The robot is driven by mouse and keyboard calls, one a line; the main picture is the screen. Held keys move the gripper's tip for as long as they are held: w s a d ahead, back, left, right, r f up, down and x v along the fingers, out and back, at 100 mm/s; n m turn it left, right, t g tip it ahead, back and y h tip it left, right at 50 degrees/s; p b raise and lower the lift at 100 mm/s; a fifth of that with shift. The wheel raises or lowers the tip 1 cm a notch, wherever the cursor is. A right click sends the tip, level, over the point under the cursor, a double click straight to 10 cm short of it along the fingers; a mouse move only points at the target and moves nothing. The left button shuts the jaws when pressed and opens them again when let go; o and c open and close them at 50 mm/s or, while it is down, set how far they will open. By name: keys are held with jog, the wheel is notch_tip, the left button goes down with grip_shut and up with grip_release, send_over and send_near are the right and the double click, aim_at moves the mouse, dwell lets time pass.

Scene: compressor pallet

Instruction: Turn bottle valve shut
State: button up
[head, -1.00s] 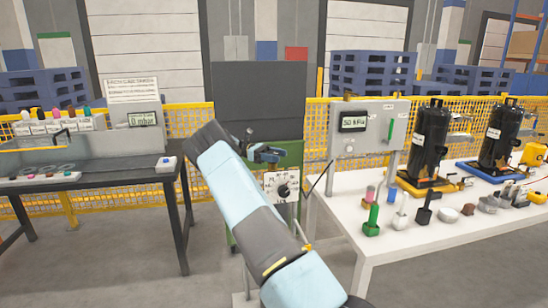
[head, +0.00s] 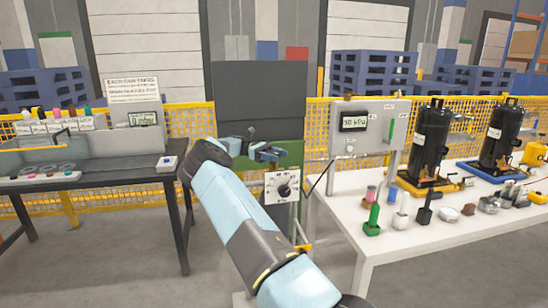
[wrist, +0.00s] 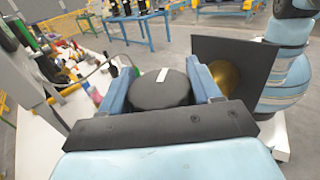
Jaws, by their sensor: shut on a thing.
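A round black knob with a white bar across its top (wrist: 161,89) sits between the fingers of my gripper (wrist: 160,92) in the wrist view. I take it for the bottle valve's knob. One blue finger lies along each side, shut on it. In the head view my gripper (head: 264,152) is in front of the green stand with the dark upright panel (head: 259,100). The knob cannot be told apart there, and the bottle below it is hidden.
A white dial box (head: 282,187) hangs just below my gripper. A white table (head: 400,243) with a gauge panel (head: 368,130) and black cylinders stands right. A dark-legged bench (head: 120,181) stands left. In the wrist view, a dark plate (wrist: 232,48) with a brass-coloured round part is close right.

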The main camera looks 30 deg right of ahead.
aim_at(277, 153)
jog(key=shift+d, duration=0.15)
jog(key=o, duration=0.8)
jog(key=shift+o, duration=0.8)
jog(key=shift+r, duration=1.6)
jog(key=s+a+r, duration=0.4)
jog(key=s+r, duration=0.5)
jog(key=s, duration=0.4)
jog(key=shift+a+r, duration=0.15)
jog(key=shift+r, duration=0.15)
jog(key=shift+s, duration=0.1)
